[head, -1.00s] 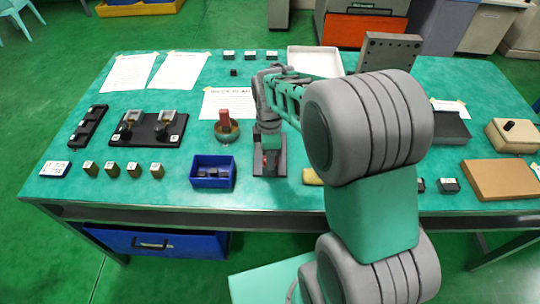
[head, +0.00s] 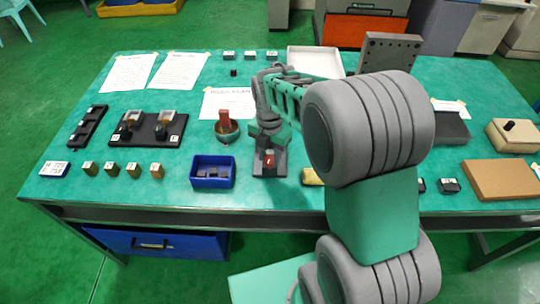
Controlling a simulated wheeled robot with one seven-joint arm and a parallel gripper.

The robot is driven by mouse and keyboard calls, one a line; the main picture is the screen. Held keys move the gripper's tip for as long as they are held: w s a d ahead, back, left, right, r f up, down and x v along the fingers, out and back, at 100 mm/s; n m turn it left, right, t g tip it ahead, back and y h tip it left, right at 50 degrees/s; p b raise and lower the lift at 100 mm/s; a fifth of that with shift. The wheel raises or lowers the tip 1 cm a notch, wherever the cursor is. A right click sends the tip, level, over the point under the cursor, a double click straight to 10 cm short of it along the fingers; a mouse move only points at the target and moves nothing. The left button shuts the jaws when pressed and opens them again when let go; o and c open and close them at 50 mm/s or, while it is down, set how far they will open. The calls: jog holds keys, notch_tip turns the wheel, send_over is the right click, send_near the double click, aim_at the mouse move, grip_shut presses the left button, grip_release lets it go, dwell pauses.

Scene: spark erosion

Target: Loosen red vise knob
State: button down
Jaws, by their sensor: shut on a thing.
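The red vise knob (head: 269,159) shows at the tip of my gripper (head: 269,154), above a dark grey vise (head: 280,169) near the front middle of the green table. My gripper points down and is shut on the knob. Its fingertips are small, and my gripper hides part of the vise and knob. My arm reaches in from the right.
A blue bin (head: 212,180) with dark pieces stands left of the vise. A round pot with a red block (head: 224,121) stands behind it to the left. A yellow piece (head: 312,177) lies close to the right. Bare table lies between the bin and vise.

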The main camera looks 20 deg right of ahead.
aim_at(270, 159)
jog(key=shift+n, duration=2)
jog(key=c, duration=0.9)
grip_release()
jog(key=shift+r, duration=0.1)
notch_tip(270, 159, up, 8)
jog(key=shift+f+b, duration=0.15)
jog(key=shift+b, duration=0.25)
